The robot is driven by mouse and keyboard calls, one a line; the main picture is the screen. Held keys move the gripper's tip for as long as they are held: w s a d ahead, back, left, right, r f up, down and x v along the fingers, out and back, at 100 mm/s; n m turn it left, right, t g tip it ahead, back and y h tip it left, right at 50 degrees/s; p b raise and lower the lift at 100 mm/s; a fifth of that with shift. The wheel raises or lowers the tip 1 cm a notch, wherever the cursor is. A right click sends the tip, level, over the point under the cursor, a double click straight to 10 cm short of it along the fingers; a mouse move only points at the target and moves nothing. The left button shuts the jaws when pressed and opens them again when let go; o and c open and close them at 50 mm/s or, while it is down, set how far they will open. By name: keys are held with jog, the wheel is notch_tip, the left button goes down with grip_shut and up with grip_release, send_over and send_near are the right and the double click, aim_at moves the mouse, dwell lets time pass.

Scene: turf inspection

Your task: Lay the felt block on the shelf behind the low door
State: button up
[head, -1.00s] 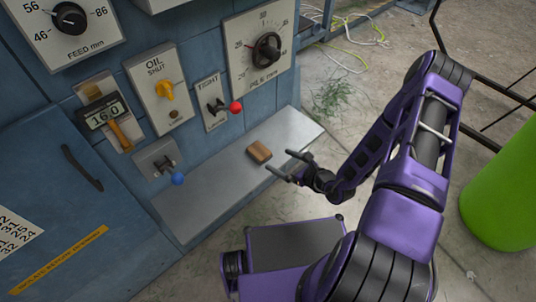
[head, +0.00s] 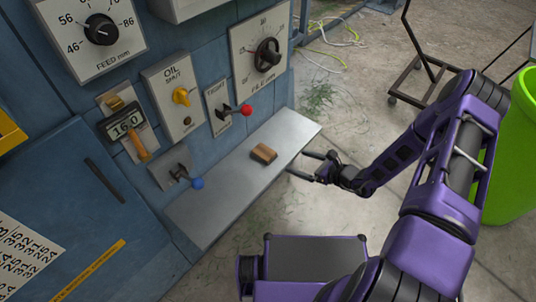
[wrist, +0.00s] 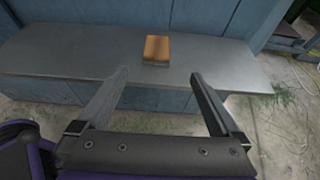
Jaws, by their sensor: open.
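The felt block (head: 263,153), brown with a grey edge, lies on the grey metal ledge (head: 215,205) in front of the blue cabinet. It also shows in the wrist view (wrist: 157,48), beyond my fingertips and roughly centred between them. My gripper (head: 302,164) is open and empty, to the right of the block and apart from it; its two fingers show in the wrist view (wrist: 157,75). The low door (head: 75,200), blue with a dark bar handle (head: 104,180), looks closed at the left of the cabinet. The shelf behind it is hidden.
A blue-knobbed lever (head: 197,183) and a red-knobbed lever (head: 246,110) stick out above the ledge. A green bin (head: 512,150) and a wheeled black frame (head: 420,78) stand at the right. The concrete floor beyond the ledge is mostly free.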

jog(key=b, duration=0.2)
send_near(266, 152)
jog(key=x, duration=0.5)
jog(key=shift+w+f, duration=0.1)
jog(key=shift+w, duration=0.15)
jog(key=shift+x, duration=2.8)
jog(key=shift+s+a, duration=0.15)
jog(key=c, duration=1.3)
jog(key=shift+o, duration=0.2)
notch_tip(266, 152, up, 10)
jog(key=shift+f+p, duration=0.15)
jog(key=shift+p, duration=0.65)
jog(key=s+d+r+m+t+h+p, duration=0.1)
jog(key=s+d+r+m+h+p, duration=0.1)
jog(key=s+d+r, duration=0.3)
jog(key=s+d+r+m+t+h+p, duration=0.2)
jog(key=s+d+r, duration=0.3)
jog(key=d+r, duration=0.7)
notch_tip(266, 152, up, 4)
jog(key=shift+s+d+r+m, duration=0.1)
jog(key=shift+s+d+m, duration=0.2)
